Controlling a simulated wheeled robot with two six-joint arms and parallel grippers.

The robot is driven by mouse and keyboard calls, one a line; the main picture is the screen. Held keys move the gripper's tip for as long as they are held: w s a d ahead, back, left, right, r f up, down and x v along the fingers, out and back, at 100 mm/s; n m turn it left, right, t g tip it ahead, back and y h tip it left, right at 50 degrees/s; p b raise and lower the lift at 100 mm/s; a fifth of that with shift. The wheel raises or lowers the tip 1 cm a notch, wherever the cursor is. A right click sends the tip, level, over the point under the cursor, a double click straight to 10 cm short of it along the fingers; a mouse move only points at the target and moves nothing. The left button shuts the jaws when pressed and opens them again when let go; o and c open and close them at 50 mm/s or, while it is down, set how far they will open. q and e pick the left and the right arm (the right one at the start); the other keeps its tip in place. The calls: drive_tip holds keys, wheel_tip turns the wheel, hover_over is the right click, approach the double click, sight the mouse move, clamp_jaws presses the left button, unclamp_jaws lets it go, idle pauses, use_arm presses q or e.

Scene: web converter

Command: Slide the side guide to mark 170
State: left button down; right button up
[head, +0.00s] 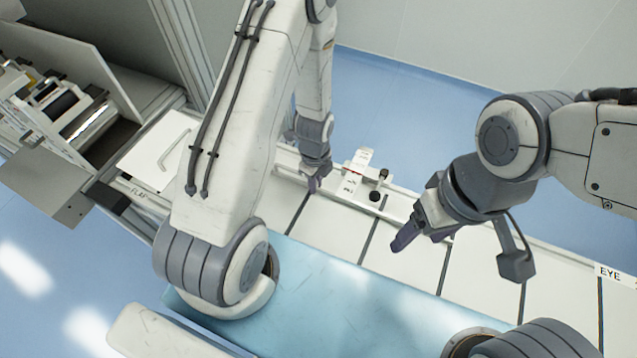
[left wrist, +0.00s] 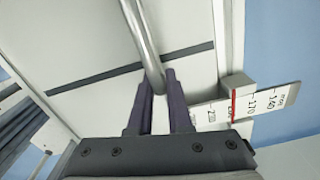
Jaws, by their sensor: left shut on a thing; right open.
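My left gripper (head: 316,184) is at the back edge of the white bed, beside the white guide fitting (head: 357,176) with its black knobs. In the left wrist view my left gripper (left wrist: 164,92) is shut on a round metal bar (left wrist: 141,35), which seems to be the side guide's. A white scale (left wrist: 270,97) lies to the right, with a red line (left wrist: 234,104) on a block. The line is close to the 170 figure, on the side toward the higher numbers. The exact reading is unclear. My right gripper (head: 406,236) is open and empty above the bed.
The long white bed (head: 335,229) has dark cross strips. A blue sheet (head: 340,285) runs along its front. A machine with rollers (head: 70,110) stands at the left. A label reading EYE (head: 609,273) is at the right. Blue floor is clear behind.

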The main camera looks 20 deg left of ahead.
use_arm(q)
drive_tip(key=shift+s+b, duration=1.2)
drive_tip(key=shift+s, duration=0.1)
drive_tip(key=c, duration=0.8)
unclamp_jaws()
drive_tip(key=shift+a, duration=0.1)
drive_tip(key=shift+o, duration=0.2)
drive_tip(key=shift+r, duration=0.1)
drive_tip(key=shift+r+p, duration=0.35)
wheel_tip(320, 180, up, 3)
drive_tip(key=shift+f+p, duration=0.1)
drive_tip(key=shift+p, duration=1)
wheel_tip(320, 180, up, 7)
drive_tip(key=b, duration=0.1)
